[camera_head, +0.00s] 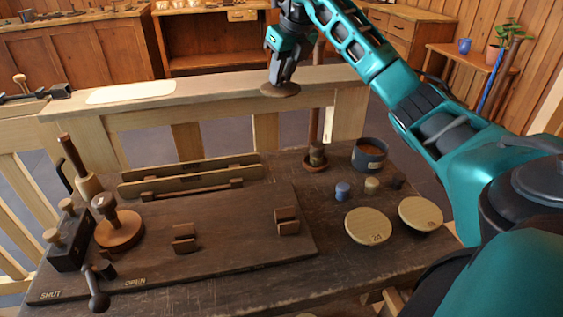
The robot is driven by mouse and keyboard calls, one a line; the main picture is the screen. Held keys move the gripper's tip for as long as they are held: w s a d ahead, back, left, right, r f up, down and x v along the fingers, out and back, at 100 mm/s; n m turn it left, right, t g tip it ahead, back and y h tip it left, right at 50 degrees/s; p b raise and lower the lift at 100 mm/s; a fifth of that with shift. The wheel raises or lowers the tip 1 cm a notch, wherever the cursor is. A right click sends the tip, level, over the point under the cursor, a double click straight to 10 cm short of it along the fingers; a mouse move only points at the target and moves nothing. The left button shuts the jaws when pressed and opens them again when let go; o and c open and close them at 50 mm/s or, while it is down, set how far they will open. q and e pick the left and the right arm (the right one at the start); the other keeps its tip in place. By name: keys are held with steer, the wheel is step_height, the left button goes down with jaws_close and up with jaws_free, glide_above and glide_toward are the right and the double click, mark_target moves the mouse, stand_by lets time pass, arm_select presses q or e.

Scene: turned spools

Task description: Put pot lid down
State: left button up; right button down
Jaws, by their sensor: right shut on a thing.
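My right gripper (283,80) reaches over the table from the right and points down at the light wooden rail behind the table. It is shut on a round, flat brown lid (280,90). The lid is level and is at the rail's top; I cannot tell whether it touches the rail. A round dark pot (370,154) with a brown top surface and a small label stands at the table's back right, to the right of and nearer than the lid. My left gripper is not in view.
The dark worktable (300,270) holds a board with wooden blocks, a round knobbed piece (119,229), and two pale discs (368,226) at right. Small blue and tan pegs (342,191) stand near the pot. A pale mat (131,92) lies on the rail, with bare rail between it and the lid.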

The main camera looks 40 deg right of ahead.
steer(key=shift+d+f+b, duration=0.1)
steer(key=shift+f+b, duration=2.2)
steer(key=shift+f, duration=7.65)
steer(key=shift+f, duration=0.1)
steer(key=c, duration=1)
jaws_free()
steer(key=shift+o, duration=0.2)
steer(key=shift+s+r, duration=0.15)
steer(key=shift+r, duration=0.35)
steer(key=p+v, duration=0.2)
steer(key=v, duration=0.9)
